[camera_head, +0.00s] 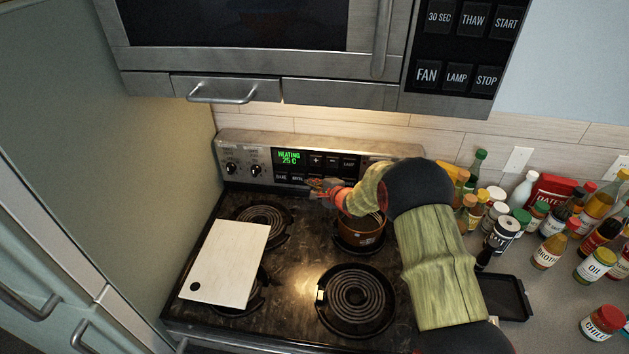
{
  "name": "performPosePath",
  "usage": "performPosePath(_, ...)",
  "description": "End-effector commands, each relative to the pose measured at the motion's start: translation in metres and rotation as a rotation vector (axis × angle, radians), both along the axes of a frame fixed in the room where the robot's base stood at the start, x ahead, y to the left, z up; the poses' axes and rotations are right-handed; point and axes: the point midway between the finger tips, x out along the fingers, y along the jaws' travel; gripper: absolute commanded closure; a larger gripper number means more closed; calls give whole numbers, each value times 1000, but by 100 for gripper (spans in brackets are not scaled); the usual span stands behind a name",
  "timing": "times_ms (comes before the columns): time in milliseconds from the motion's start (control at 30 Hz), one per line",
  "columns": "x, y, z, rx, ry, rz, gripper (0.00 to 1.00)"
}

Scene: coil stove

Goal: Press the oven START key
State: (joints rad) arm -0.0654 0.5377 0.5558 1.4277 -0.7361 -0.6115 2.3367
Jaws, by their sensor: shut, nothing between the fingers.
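The oven control panel (262,160) runs along the back of the stove, with a green display (289,158) reading "HEATING 25 C". Small dark keys sit beside and below the display, with LAMP (349,162) at the upper right and BAKE (281,177) at the lower left. I cannot make out a START label on this panel; part of the lower key row is hidden by my gripper. My gripper (315,185) is shut and empty, its tip at or just in front of the lower keys. I cannot tell whether it touches the panel.
A copper-coloured pot (361,236) stands on the back right coil, under my arm. A white board (226,264) lies over the left burners. The front right coil (356,299) is bare. A microwave (240,30) with its own START key hangs above. Bottles crowd the right counter.

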Motion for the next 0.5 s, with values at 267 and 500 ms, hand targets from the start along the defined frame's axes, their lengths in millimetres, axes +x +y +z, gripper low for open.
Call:
performPosePath(267,0,0,0,0,-1,0,100)
performPosePath(500,-8,2,1,0,-1,1,100)
